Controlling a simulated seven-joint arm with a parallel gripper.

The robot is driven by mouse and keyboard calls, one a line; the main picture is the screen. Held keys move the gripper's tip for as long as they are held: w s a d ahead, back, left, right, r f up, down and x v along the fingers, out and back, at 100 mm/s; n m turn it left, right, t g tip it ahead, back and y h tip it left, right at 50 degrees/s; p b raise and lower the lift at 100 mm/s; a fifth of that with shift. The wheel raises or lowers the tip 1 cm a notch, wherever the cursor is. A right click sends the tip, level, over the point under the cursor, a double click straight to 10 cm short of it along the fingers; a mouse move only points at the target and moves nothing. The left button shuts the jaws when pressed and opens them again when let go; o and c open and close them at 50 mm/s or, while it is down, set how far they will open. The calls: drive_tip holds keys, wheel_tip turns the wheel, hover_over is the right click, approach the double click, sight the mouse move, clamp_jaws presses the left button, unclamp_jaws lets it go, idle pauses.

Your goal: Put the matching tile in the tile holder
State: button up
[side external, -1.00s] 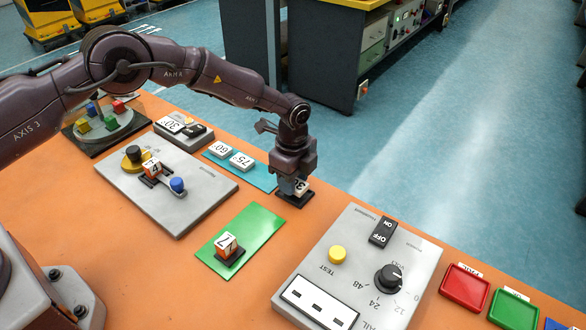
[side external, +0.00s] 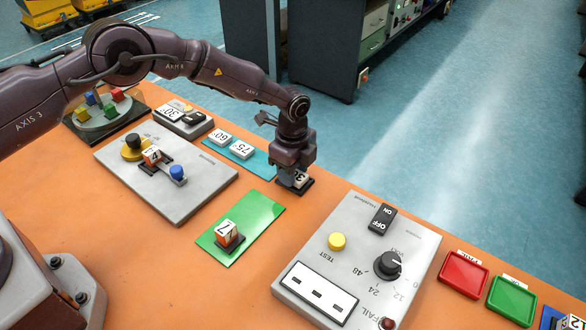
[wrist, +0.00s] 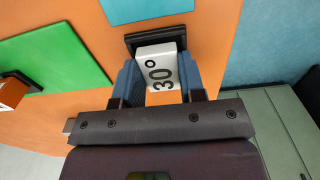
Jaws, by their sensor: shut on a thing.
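My gripper (side external: 295,176) is shut on a white tile marked 30° (wrist: 161,72), with a blue finger on each side of it in the wrist view. The tile is over the black tile holder (wrist: 134,39), which also shows in the side view (side external: 302,187). The tile's lower part is hidden, so I cannot tell if it rests in the holder or hangs just above it. A panel with a 30° display (side external: 172,113) is at the back left. White tiles marked 60° (side external: 219,137) and 75° (side external: 242,149) lie on a teal mat (side external: 262,166).
A green mat (side external: 262,209) bears a numbered block (side external: 229,235) on a dark base. A grey panel with a knob (side external: 345,245) is at front right, with red (side external: 463,273) and green (side external: 511,300) trays beyond. A grey slider panel (side external: 190,205) is at left.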

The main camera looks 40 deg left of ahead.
drive_tip(key=shift+f, duration=0.2)
drive_tip(key=o, duration=1)
wheel_tip(320, 180, up, 13)
drive_tip(key=s+a+r+n+t, duration=0.2)
drive_tip(key=s+a+r+n, duration=0.2)
drive_tip(key=s, duration=0.7)
drive_tip(key=s+a+r+n+t, duration=0.1)
drive_tip(key=s+a+r+n, duration=0.4)
drive_tip(key=s+r+n, duration=0.3)
drive_tip(key=s+a+r+n+t, duration=0.2)
drive_tip(key=s+a+r+n, duration=0.3)
drive_tip(key=s+r, duration=0.4)
drive_tip(key=shift+s+r+n+t, duration=0.15)
drive_tip(key=shift+s+n, duration=0.1)
drive_tip(key=shift+s, duration=1)
drive_tip(key=shift+s+r+n+t, duration=0.15)
drive_tip(key=shift+s+n, duration=0.1)
drive_tip(key=shift+s, duration=0.95)
